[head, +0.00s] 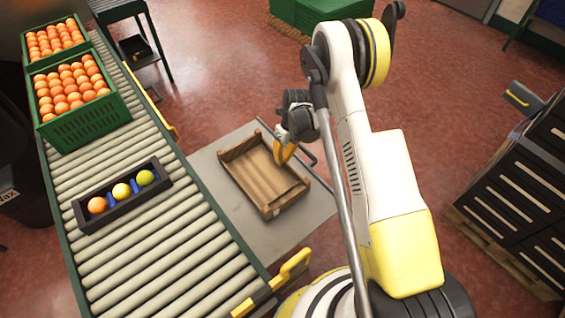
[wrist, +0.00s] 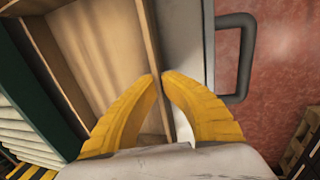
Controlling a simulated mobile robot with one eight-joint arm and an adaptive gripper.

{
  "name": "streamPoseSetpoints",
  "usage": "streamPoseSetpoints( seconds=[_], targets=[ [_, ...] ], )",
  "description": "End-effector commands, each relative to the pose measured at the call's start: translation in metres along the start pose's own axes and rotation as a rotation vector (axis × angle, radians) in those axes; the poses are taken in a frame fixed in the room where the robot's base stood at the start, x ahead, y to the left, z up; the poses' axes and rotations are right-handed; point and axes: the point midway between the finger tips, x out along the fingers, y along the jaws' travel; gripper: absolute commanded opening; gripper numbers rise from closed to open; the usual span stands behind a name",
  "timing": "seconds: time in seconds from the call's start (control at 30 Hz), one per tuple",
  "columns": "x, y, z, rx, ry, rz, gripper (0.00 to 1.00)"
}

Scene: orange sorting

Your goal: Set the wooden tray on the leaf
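The wooden tray (head: 262,178) lies on the grey leaf (head: 222,208) beside the roller conveyor in the head view. It sits flat and slightly turned, with bare leaf around it. My gripper (head: 283,152) is at the tray's right-hand wall. In the wrist view, the yellow fingers (wrist: 162,78) reach to the wall of the tray (wrist: 105,45), one on each side, with their tips close together. The wall passes between them, so the gripper appears shut on it. The leaf (wrist: 183,50) shows just beyond the wall.
The roller conveyor (head: 160,250) runs along the left, with green crates of oranges (head: 85,128) and a dark holder with coloured balls (head: 95,220). A bent handle (wrist: 247,60) is at the leaf's outer edge. Stacked dark crates (head: 515,200) stand on a pallet at right. Red floor is open behind.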

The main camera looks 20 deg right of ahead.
Motion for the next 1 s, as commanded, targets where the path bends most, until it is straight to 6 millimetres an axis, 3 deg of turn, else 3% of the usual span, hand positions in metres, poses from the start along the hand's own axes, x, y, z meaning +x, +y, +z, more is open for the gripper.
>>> streamPoseSetpoints(
  seconds=[0.03,0.37,0.43,0.47,0.77,0.87,1.0],
  targets=[
    [0.008,-0.002,0.000,0.000,0.000,0.000,0.00],
    [0.008,-0.002,0.000,0.000,0.000,0.000,0.00],
    [0.008,-0.002,0.000,0.000,0.000,0.000,0.23],
    [0.008,-0.002,0.000,0.000,0.000,0.000,0.27],
    [0.007,-0.002,-0.001,0.000,0.000,0.000,0.27],
    [-0.002,-0.001,-0.001,0.000,0.000,0.000,0.27],
    [-0.030,-0.001,-0.001,0.001,0.000,0.000,0.27]
  ],
)
